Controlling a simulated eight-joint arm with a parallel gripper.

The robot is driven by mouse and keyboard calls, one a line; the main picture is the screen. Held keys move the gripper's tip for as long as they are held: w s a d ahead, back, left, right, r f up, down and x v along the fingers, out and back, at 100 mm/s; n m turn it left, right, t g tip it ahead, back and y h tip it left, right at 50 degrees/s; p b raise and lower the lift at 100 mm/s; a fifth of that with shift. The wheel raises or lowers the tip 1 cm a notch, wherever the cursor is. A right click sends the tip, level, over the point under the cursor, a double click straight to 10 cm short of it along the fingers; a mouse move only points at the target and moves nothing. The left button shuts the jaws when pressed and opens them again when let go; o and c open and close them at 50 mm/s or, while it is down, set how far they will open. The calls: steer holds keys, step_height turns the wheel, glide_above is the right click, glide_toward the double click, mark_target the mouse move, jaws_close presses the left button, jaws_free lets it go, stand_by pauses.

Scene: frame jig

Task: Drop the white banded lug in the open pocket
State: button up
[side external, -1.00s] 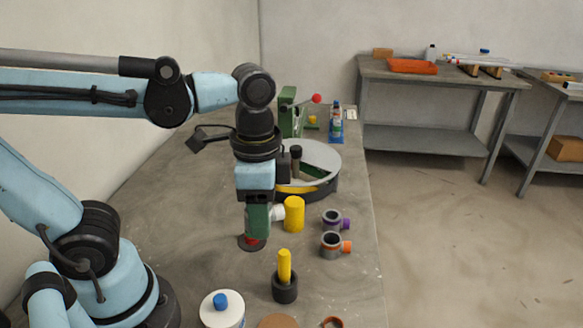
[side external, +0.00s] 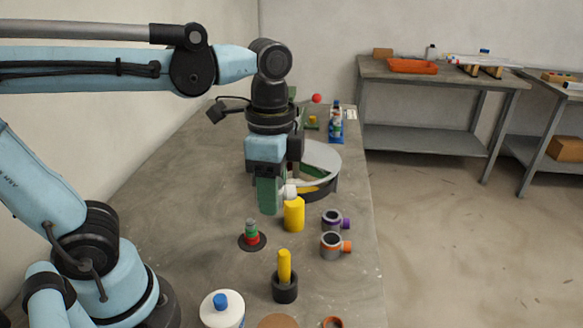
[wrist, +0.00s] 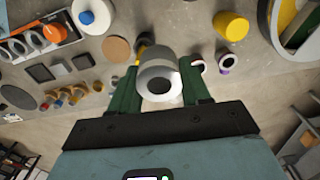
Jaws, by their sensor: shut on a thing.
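The white banded lug (wrist: 158,80) is a short pale cylinder with a dark round hole in its near end, held between the two green fingers of my gripper (wrist: 161,92) in the wrist view. In the side view a white end of the lug (side external: 291,192) sticks out to the right of my gripper (side external: 273,205), above the table and close above the yellow cylinder. The round frame (side external: 334,180) stands behind, with white, green and yellow parts inside; my gripper hides part of it, and I cannot tell which space is the open pocket.
A yellow cylinder (side external: 294,216) stands below the gripper. A red-and-green post (side external: 251,233) on a dark disc is to its left. A yellow peg in a black cup (side external: 285,285), two grey ring fittings (side external: 331,244) and a white blue-capped container (side external: 221,312) are nearer.

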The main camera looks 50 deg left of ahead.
steer(key=w+a+f+m, duration=0.1)
steer(key=w+a+m, duration=0.65)
steer(key=w, duration=0.35)
steer(key=shift+w+a+f+m+h, duration=0.1)
steer(key=shift+w+a+f+m, duration=1.2)
steer(key=shift+a+f+m, duration=0.45)
steer(key=shift+w+a+f+m+h, duration=0.1)
steer(key=shift+w+a+f+m, duration=1.25)
steer(key=shift+a+f, duration=0.7)
steer(key=shift+w+a+f+m+h, duration=0.1)
steer(key=shift+w+a+f+m, duration=1.1)
steer(key=shift+a+f+m, duration=0.6)
steer(key=shift+a+f, duration=0.1)
steer(key=shift+f, duration=0.05)
steer(key=shift+f, duration=1.05)
steer(key=o, duration=1.4)
